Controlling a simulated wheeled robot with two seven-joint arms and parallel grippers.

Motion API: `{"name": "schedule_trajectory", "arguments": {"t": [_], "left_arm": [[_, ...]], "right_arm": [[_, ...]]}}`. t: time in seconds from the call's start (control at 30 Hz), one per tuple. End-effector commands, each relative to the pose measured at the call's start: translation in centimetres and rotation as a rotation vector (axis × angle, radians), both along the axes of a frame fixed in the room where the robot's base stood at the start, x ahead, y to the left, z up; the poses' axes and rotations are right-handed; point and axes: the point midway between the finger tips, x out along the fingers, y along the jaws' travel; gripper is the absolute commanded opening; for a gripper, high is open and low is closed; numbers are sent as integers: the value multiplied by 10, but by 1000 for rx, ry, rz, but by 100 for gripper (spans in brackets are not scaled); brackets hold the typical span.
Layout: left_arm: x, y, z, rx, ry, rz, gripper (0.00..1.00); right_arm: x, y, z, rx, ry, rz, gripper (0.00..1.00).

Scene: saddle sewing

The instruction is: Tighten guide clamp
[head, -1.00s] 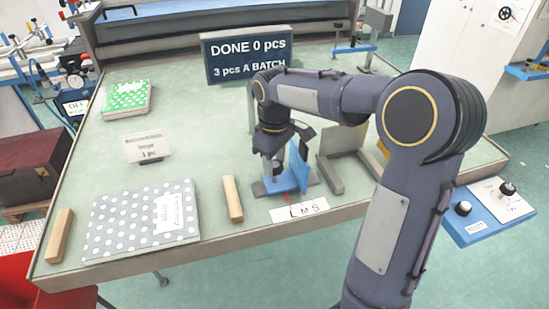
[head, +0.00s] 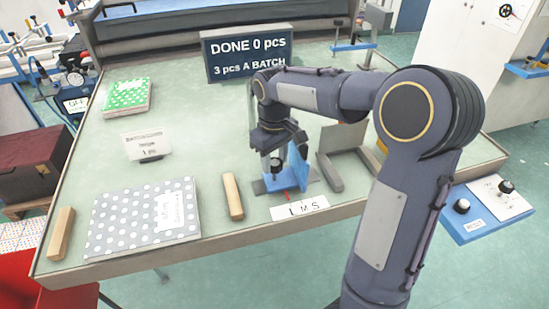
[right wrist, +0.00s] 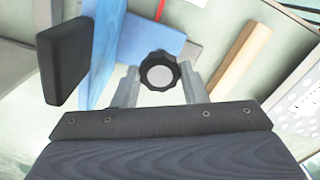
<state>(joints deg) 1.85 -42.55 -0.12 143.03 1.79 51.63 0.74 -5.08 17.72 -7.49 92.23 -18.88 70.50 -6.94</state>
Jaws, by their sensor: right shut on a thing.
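The guide is a blue base with an upright blue plate (head: 298,167) near the front edge of the table. A black round clamp knob with a pale top (right wrist: 159,72) sits beside the plate. My right gripper (head: 276,158) points down over the guide and is shut on the knob, with a grey finger on each side of it in the right wrist view. A red pointer and a white L M S scale (head: 300,208) lie in front of the guide. My left gripper is not in view.
A wooden bar (head: 232,197) lies left of the guide, with a grey dotted cloth pad (head: 130,225) beyond it. A grey angled bracket (head: 335,170) stands just right of the guide. A dark sign (head: 247,54) stands behind.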

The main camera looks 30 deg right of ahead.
Motion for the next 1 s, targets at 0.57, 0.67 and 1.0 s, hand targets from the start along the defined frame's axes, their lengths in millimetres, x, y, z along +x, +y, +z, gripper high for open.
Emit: {"name": "schedule_trajectory", "arguments": {"t": [0.57,0.67,1.0], "left_arm": [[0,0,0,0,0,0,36],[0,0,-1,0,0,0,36],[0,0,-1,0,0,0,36]], "right_arm": [[1,0,6,0,-3,2,61],[1,0,20,0,-7,2,61],[1,0,72,0,-5,2,61]]}}
